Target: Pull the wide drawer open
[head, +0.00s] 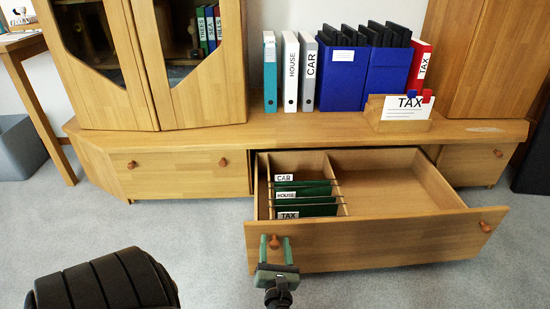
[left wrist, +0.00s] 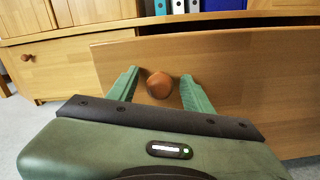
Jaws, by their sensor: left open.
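The wide wooden drawer (head: 385,242) is pulled out of the low cabinet, and its inside shows. Its left part holds green hanging files labelled CAR, HOUSE and TAX (head: 306,211); its right part is empty. The drawer has two round brown knobs, the left knob (head: 274,242) and the right knob (head: 486,227). My green left gripper (head: 276,250) is at the left knob. In the left wrist view its open fingers stand either side of the knob (left wrist: 159,85), with gaps showing, in front of the drawer front (left wrist: 235,85). My right gripper is not in view.
The low cabinet (head: 190,134) carries white, teal and grey binders, blue file boxes (head: 342,78), a red binder (head: 419,65) and a wooden holder with a TAX card (head: 404,108). A closed drawer (head: 180,174) is at left.

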